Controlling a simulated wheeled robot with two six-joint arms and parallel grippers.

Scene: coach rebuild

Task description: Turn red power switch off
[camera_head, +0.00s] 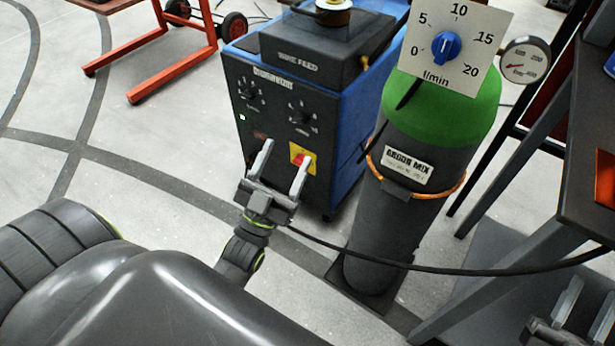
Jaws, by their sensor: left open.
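The red power switch (298,158) sits on a yellow plate (308,150) low on the front panel of the dark, blue-sided welding machine (284,122). My left gripper (286,153) is open in front of this panel.
A green-topped gas cylinder (440,110) with a flow dial (446,47) and a gauge (525,60) stands right of the machine. A black cable (440,270) crosses in front of it. A dark bench (585,130) is at the right.

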